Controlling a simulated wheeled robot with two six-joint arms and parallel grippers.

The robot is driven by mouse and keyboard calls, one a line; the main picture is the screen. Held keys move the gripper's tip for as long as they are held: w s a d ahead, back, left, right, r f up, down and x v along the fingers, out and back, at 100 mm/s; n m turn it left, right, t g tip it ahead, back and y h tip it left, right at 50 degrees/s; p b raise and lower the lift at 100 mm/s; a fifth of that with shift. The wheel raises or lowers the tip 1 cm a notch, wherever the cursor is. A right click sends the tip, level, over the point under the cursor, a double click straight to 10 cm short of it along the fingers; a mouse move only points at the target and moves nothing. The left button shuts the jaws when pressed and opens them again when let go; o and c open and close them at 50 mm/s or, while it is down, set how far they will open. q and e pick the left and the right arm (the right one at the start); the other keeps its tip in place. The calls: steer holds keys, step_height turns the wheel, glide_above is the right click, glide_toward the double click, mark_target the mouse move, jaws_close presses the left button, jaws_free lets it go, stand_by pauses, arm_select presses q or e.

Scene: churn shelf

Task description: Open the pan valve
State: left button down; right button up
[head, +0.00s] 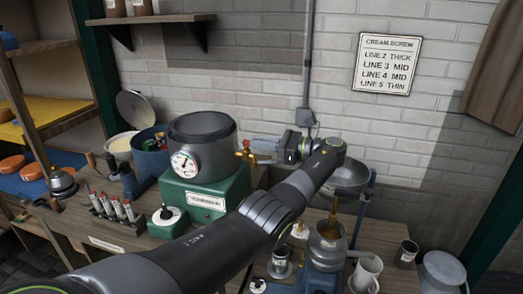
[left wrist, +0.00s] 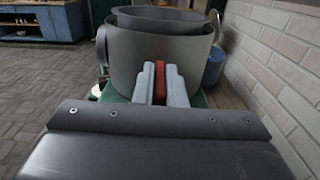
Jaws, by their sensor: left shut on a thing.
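A brass tap with a red handle (head: 246,145) sticks out from the right side of a grey steel pan (head: 203,165) with a round dial. The pan stands on a green base (head: 206,200). My left gripper (head: 254,153) reaches in over the bench and is shut on the red handle. In the left wrist view the red handle (left wrist: 160,82) stands upright between the two pale fingers (left wrist: 159,88), in front of the pan (left wrist: 125,55). The fingers hide part of the tap. My right gripper is not in view.
A metal funnel bowl (head: 350,178) at the right has a brown stream below it, above a blue machine (head: 325,258). A white mug (head: 367,272) and a rack of small bottles (head: 115,212) stand on the bench. A brick wall (head: 260,90) is close behind.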

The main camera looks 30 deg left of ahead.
arm_select(q)
steer(key=shift+g, duration=0.3)
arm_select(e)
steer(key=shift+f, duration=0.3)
arm_select(q)
steer(key=c, duration=1.5)
jaws_free()
steer(key=shift+a, duration=0.1)
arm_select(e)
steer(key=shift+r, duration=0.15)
